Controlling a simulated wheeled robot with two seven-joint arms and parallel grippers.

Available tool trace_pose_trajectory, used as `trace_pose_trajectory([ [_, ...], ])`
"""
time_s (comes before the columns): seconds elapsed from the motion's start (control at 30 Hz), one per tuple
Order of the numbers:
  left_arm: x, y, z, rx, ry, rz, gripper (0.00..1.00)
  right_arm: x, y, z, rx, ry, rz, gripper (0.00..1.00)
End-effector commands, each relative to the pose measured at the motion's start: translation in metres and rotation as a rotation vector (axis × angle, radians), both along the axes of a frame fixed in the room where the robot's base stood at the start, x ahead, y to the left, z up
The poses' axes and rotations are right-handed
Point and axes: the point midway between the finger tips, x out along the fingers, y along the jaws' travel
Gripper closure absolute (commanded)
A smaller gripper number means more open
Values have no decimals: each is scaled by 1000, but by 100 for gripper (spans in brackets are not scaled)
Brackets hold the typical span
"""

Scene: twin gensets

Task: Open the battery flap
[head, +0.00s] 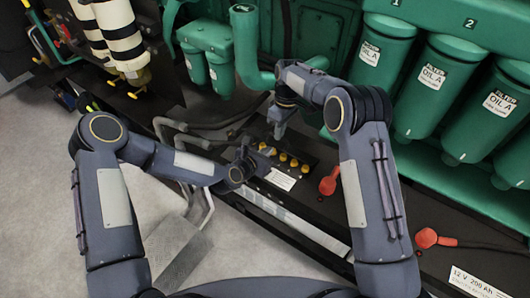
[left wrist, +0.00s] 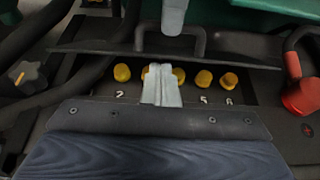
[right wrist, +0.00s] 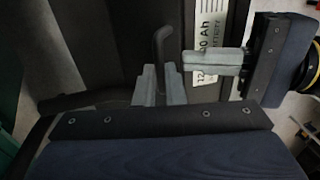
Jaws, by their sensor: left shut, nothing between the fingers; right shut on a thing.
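The dark battery flap (left wrist: 110,50) is raised at least partly, showing foreshortened in the left wrist view. Below its edge a row of yellow caps (left wrist: 204,78) shows uncovered; they also show in the head view (head: 283,157). The flap's dark handle (left wrist: 200,42) also shows in the right wrist view (right wrist: 159,42). My right gripper (head: 279,130) is shut on the handle, its fingers (right wrist: 159,88) on either side of it. My left gripper (left wrist: 161,85) is shut and empty in front of the caps, hiding some. It also shows in the right wrist view (right wrist: 205,60), close to the right fingers.
A red terminal cover (head: 328,182) sits right of the caps, another (head: 427,238) farther right. Green oil filters (head: 382,55) hang behind on the right. Dark hoses (head: 215,124) run left of the battery. Floor is clear at front left.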

Motion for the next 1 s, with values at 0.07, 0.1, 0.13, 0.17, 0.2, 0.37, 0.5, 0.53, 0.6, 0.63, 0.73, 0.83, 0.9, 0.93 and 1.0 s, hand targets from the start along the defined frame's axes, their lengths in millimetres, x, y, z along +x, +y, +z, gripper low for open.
trace_pose_trajectory([
  [0.07,0,0,0,0,0,0,100,2,-7,-7,-15,-3,-5,100],
  [0.1,1,-1,1,-1,-1,1,100,2,-7,-7,-15,-3,-5,100],
  [0.13,3,-1,3,-2,0,3,100,2,-7,-7,-15,-3,-5,100],
  [0.17,4,-2,6,-2,-1,3,100,2,-7,-7,-15,-3,-5,100],
  [0.2,6,-4,9,-3,0,2,100,2,-7,-7,-15,-3,-5,100],
  [0.37,8,-6,14,-2,-5,1,100,0,-7,-8,-14,0,-3,100],
  [0.5,9,-6,15,-2,-9,1,100,-1,-6,-8,-13,4,-3,88],
  [0.53,9,-6,15,-3,-9,0,100,-1,-6,-8,-12,4,-2,84],
  [0.6,9,-6,15,-3,-8,0,100,-1,-5,-7,-10,4,-2,75],
  [0.63,9,-6,15,-3,-8,0,100,0,-4,-6,-9,3,-1,71],
  [0.73,8,-6,15,-2,-7,0,100,-1,-3,-5,-7,3,-1,68],
  [0.83,8,-6,15,-2,-6,0,100,-1,-2,-4,-5,2,0,68],
  [0.9,8,-6,15,-2,-6,0,100,-1,-1,-3,-4,2,1,68],
  [0.93,8,-6,15,-2,-6,0,100,0,-1,-3,-3,1,1,68],
  [1.0,8,-6,14,-2,-5,1,100,0,-1,-2,-2,0,0,68],
])
